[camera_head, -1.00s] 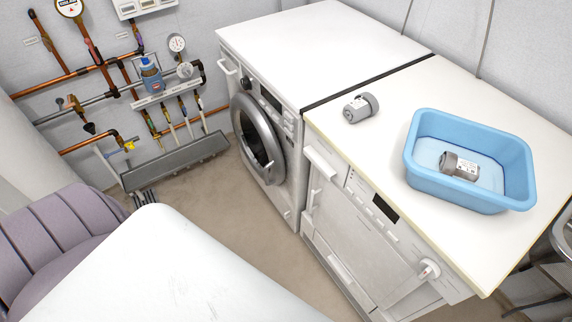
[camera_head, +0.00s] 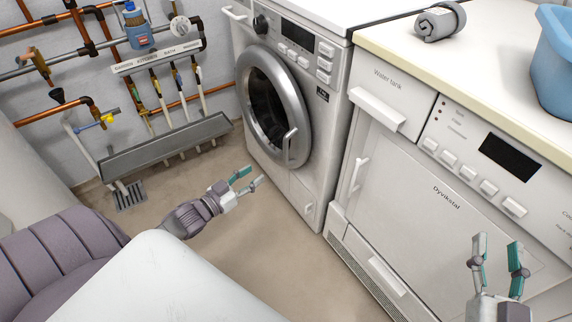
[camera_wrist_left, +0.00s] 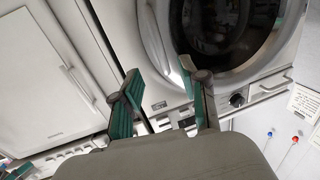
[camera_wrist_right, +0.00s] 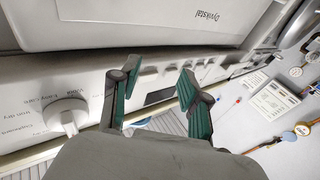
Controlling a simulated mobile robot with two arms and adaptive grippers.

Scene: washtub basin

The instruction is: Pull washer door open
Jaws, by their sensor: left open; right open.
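The washer (camera_head: 290,110) stands in the middle of the head view, with its round silver-rimmed door (camera_head: 272,108) closed. The door handle (camera_head: 290,144) is a silver bar on the rim's right side. My left gripper (camera_head: 250,182) is open and empty, low in front of the washer and apart from the door. In the left wrist view the door (camera_wrist_left: 235,30) lies beyond the open fingers (camera_wrist_left: 155,88). My right gripper (camera_head: 500,258) is open and empty in front of the dryer, at the lower right. In the right wrist view its fingers (camera_wrist_right: 155,88) are apart.
The dryer (camera_head: 425,190) stands right of the washer, with a rolled grey towel (camera_head: 440,20) and a blue basin (camera_head: 556,62) on top. Copper pipes and a grey trough (camera_head: 165,147) line the left wall. The floor (camera_head: 255,225) before the washer is clear.

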